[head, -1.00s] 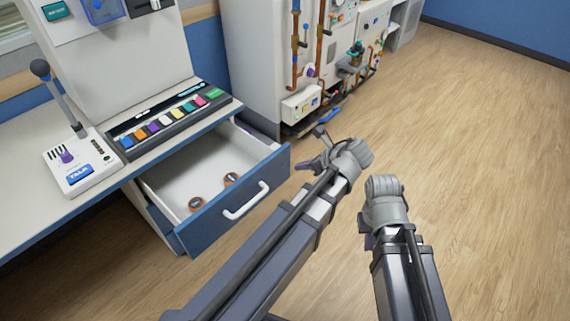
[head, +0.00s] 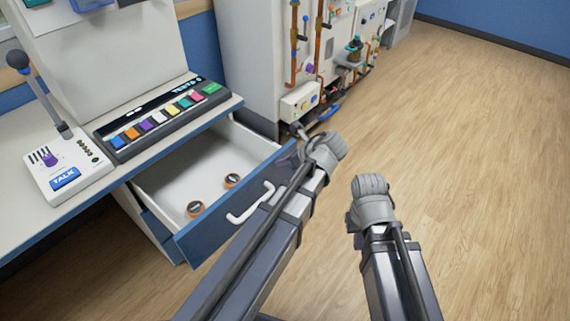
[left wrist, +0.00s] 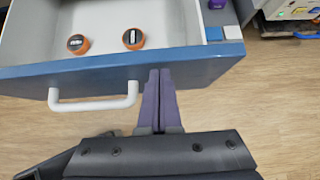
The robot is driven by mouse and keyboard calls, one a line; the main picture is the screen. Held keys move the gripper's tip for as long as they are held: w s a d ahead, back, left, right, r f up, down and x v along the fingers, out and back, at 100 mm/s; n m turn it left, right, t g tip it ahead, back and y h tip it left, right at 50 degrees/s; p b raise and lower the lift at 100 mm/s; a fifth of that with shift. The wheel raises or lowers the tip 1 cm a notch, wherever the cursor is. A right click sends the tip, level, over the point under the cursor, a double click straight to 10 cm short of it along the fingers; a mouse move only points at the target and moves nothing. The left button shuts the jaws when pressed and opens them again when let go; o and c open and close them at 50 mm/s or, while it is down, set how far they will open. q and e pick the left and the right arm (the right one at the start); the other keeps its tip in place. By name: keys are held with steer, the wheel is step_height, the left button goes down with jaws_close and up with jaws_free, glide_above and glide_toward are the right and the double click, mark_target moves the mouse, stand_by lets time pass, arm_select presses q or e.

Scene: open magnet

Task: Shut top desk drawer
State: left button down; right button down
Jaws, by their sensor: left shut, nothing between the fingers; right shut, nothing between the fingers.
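The top desk drawer stands pulled out, with a blue front (head: 200,236) and a white handle (head: 250,205). Its white inside holds two small orange-and-black round items (head: 232,180). My left gripper (head: 294,146) is at the right end of the drawer front in the head view. In the left wrist view the shut purple fingers (left wrist: 160,82) lie at the blue front (left wrist: 205,62), just right of the white handle (left wrist: 95,104). Whether they touch it I cannot tell. My right gripper (head: 352,218) is shut and empty, out over the floor; its fingertips are mostly hidden.
The desk top (head: 60,205) above the drawer carries a talk microphone unit (head: 65,167) and a panel of coloured keys (head: 165,117). A white cabinet with pipes (head: 300,60) stands behind. The wooden floor to the right is clear.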

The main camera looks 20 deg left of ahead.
stand_by(0.3)
arm_select(q)
steer(key=w+a, duration=0.5)
steer(key=a, duration=0.7)
steer(key=w+a, duration=0.5)
steer(key=a, duration=0.8)
steer(key=shift+w, duration=0.15)
steer(key=s+d+f+p+v, duration=0.1)
steer(key=f+p+v, duration=0.1)
steer(key=p+v, duration=0.5)
steer(key=shift+d+v, duration=0.25)
steer(key=shift+v, duration=2.95)
steer(key=shift+w+f, duration=0.15)
steer(key=shift+f, duration=0.05)
